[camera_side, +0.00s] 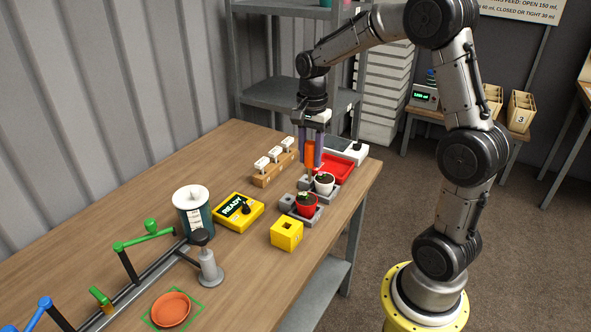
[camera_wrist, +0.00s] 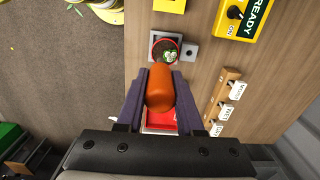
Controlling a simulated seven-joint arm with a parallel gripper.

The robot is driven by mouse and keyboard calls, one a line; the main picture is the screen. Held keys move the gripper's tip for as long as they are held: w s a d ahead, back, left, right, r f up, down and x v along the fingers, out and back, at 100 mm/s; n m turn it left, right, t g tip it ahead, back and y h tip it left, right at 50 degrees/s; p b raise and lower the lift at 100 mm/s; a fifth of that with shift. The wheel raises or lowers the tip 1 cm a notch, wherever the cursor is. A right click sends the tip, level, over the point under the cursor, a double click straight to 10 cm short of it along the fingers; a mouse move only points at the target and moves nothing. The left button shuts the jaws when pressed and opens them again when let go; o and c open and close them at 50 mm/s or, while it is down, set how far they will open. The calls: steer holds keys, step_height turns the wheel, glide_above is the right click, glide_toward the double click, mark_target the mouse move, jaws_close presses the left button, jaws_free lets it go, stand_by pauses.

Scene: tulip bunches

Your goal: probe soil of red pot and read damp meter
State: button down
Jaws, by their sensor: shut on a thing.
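My gripper (camera_side: 311,158) is shut on an orange handle (camera_side: 310,153), held upright; the same handle fills the jaws in the wrist view (camera_wrist: 160,88). The handle's lower end is by the white pot (camera_side: 324,187), and I cannot tell where its tip is. The red pot (camera_side: 307,209), with dark soil and a small green plant, stands on a grey base nearer the camera than the white pot. In the wrist view the red pot (camera_wrist: 154,47) is just beyond the handle. The yellow meter box (camera_side: 230,222) reads READY and has a black knob.
A yellow block with a square hole (camera_side: 286,236) stands in front of the red pot. A red tray (camera_side: 343,167) lies behind the white pot. A wooden rack with white tags (camera_side: 268,178) is left of my gripper. A canister (camera_side: 197,214) and posts stand further left.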

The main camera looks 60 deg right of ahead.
steer(key=shift+s+d+f, duration=0.2)
steer(key=shift+d, duration=0.3)
steer(key=shift+f, duration=2.75)
steer(key=shift+f, duration=0.65)
steer(key=shift+r, duration=3.55)
